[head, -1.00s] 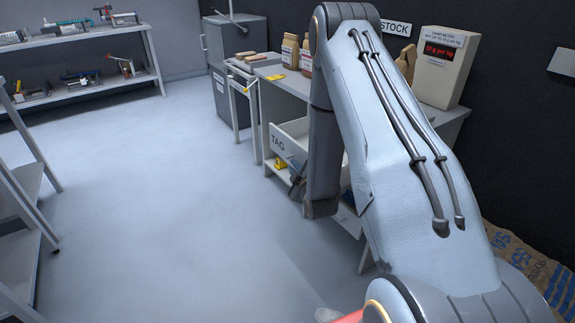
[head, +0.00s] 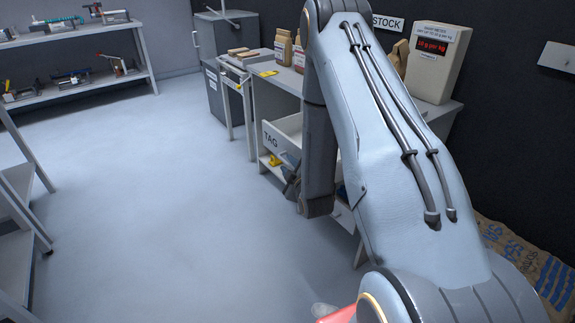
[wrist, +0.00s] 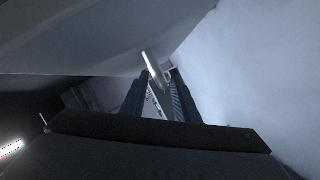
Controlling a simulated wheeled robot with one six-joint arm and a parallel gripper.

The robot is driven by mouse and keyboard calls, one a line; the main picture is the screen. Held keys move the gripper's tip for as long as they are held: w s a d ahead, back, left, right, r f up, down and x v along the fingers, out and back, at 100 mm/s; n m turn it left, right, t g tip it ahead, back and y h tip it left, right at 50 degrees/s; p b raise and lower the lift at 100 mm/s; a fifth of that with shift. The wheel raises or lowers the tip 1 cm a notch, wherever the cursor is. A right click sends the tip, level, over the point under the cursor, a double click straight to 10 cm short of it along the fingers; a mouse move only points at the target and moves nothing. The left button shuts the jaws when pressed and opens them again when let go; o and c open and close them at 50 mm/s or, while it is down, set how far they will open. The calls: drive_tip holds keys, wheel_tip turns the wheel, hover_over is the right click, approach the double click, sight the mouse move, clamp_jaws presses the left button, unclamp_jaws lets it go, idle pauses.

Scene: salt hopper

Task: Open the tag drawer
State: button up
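The tag drawer (head: 283,146) is a white drawer with a front marked TAG, under the grey-white bench. It stands pulled out from the bench, and its open top shows. My gripper (head: 291,178) is low beside the drawer front, partly hidden by my arm in the head view. In the wrist view, the two dark fingers of my gripper (wrist: 158,76) are apart. A bright metal bar (wrist: 154,68), which looks like the drawer handle, shows at the fingertips, close to the left finger. I see no clear grip on it. The drawer's right side is hidden behind my arm.
A small side table (head: 236,75) and a grey cabinet (head: 225,40) stand behind. Sacks (head: 525,262) lie at lower right. The floor (head: 140,180) left of the drawer is clear.

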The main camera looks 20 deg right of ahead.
drive_tip(key=v, duration=0.6)
drive_tip(key=shift+s, duration=0.15)
drive_tip(key=shift+a+r, duration=0.1)
drive_tip(key=s+a+r+m+g+p, duration=0.1)
drive_tip(key=s+a+r+m+g, duration=0.2)
drive_tip(key=s, duration=0.6)
drive_tip(key=s+a+r+m+g+y+p, duration=0.1)
drive_tip(key=s+a+r+m+g+p, duration=0.1)
drive_tip(key=s+a+r+m+g, duration=0.2)
drive_tip(key=s+a+r+m+g+p, duration=0.2)
drive_tip(key=s+r+g, duration=0.6)
drive_tip(key=s, duration=0.8)
wheel_tip(320, 180, up, 3)
drive_tip(key=shift+a+r+m+g, duration=0.15)
drive_tip(key=shift+a+m+g, duration=0.15)
drive_tip(key=shift+a+m, duration=0.7)
